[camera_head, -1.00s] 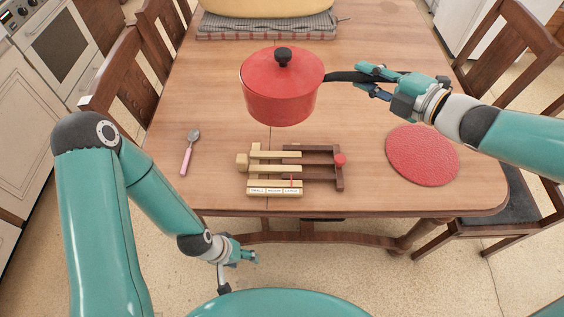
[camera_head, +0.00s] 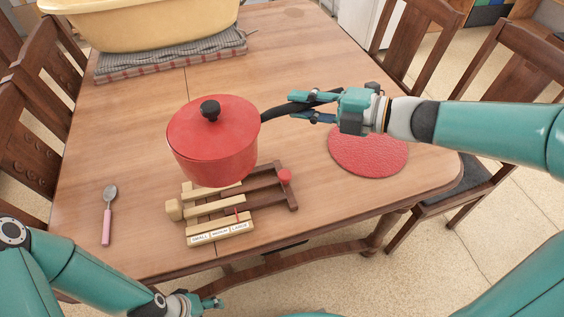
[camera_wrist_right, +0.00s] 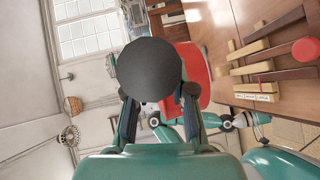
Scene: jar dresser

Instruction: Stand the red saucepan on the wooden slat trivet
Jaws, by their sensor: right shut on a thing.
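The red saucepan (camera_head: 212,150), lid on with a black knob, is upright and appears to hang above the table. It covers the far left part of the wooden slat trivet (camera_head: 262,198), made of pale and dark slats. My right gripper (camera_head: 304,106) is shut on the pan's black handle, right of the pan. In the right wrist view the round handle end (camera_wrist_right: 150,70) sits between the fingers, hiding part of the red pan (camera_wrist_right: 194,72); the trivet (camera_wrist_right: 262,68) shows to the right. My left gripper (camera_head: 196,303) is low at the bottom edge, its jaws unclear.
A round red mat (camera_head: 368,153) lies right of the trivet. A pink-handled spoon (camera_head: 107,222) lies on the left. A large yellow pot (camera_head: 140,24) stands on a checked cloth (camera_head: 170,60) at the back. Chairs flank the table.

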